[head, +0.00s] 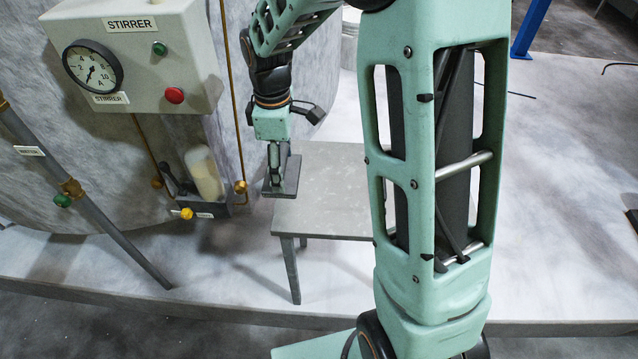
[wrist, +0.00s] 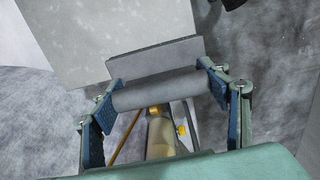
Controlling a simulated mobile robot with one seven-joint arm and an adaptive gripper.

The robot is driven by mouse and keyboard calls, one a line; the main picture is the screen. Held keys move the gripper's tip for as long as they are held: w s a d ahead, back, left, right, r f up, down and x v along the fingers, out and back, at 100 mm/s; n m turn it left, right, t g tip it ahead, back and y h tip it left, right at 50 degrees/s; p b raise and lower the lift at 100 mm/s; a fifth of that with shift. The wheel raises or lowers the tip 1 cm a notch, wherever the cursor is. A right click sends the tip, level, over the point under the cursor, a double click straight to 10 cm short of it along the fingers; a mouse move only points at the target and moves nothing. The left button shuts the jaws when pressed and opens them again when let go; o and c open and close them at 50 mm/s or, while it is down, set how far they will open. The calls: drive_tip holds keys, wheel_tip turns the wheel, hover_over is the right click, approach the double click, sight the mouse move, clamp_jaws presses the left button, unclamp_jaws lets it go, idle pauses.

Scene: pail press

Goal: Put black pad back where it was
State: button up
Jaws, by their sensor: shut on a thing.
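The black pad (head: 284,178) looks like a flat dark grey plate with a round bar grip on it. My gripper (head: 274,150) points down and is shut on the pad's bar. In the wrist view the bar lies across between the two fingers of my gripper (wrist: 158,90), and the plate (wrist: 158,58) shows behind it. The pad is at the left edge of a small grey table (head: 325,195), overlapping it in the head view. The table top also shows in the wrist view (wrist: 90,30). I cannot tell how high the pad is above it.
Left of the pad, a dark holder with a pale bottle (head: 205,175) is on the large grey vessel, below the stirrer box (head: 135,60). Thin brass pipes (head: 236,110) run close to my gripper. The visible table top is bare. A sloping grey pipe (head: 115,235) stands at left.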

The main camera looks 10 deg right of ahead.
drive_tip(key=d+f, duration=0.4)
drive_tip(key=d, duration=0.1)
drive_tip(key=d+f+p, duration=0.1)
drive_tip(key=d+f, duration=0.2)
drive_tip(key=shift+w, duration=0.3)
drive_tip(key=shift+d+f, duration=0.15)
drive_tip(key=shift+f, duration=0.75)
drive_tip(key=shift+d+f, duration=0.1)
drive_tip(key=shift+f, duration=0.8)
drive_tip(key=shift+f, duration=0.25)
drive_tip(key=o, duration=1.1)
drive_tip(key=shift+r, duration=0.1)
drive_tip(key=shift+r, duration=0.1)
wheel_tip(320, 180, up, 12)
drive_tip(key=shift+r, duration=0.1)
